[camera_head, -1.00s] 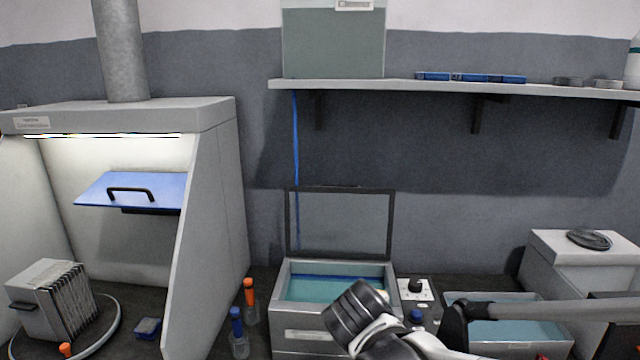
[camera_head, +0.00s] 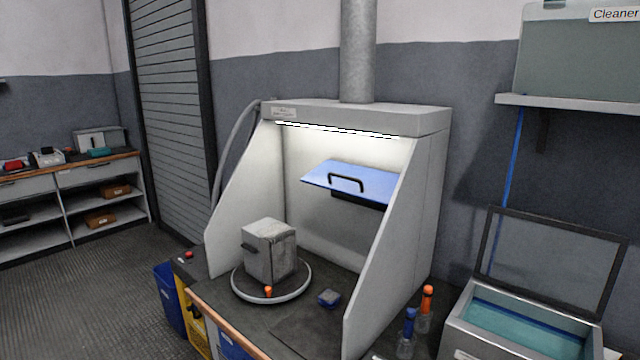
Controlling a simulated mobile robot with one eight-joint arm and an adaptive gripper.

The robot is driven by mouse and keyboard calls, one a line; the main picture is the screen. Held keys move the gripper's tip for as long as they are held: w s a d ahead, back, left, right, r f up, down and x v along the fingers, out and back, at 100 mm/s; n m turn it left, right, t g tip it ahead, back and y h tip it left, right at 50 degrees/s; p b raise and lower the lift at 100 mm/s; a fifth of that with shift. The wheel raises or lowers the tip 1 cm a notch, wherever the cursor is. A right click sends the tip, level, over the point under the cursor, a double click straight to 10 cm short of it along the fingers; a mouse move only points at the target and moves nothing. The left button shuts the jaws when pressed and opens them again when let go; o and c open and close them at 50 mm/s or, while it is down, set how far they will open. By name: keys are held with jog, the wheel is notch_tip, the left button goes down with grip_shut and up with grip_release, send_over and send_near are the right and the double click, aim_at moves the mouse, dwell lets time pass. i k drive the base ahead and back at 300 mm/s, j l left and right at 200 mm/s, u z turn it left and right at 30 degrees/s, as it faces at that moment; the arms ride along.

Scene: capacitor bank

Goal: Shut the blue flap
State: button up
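The blue flap (camera_head: 366,183) is a flat blue panel with a black bar handle (camera_head: 346,183). It stands out from the back wall inside the grey hood (camera_head: 424,180), roughly level and raised, with a dark piece under its rear part. It is open. My gripper and arm are outside the current view, so I cannot see how far they are from the flap.
Spray bottles (camera_head: 407,335) stand right of the hood's side wall. An open-lidded teal tank (camera_head: 520,325) is further right.

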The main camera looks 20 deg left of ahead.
aim_at(377, 185)
jog(key=u, duration=0.95)
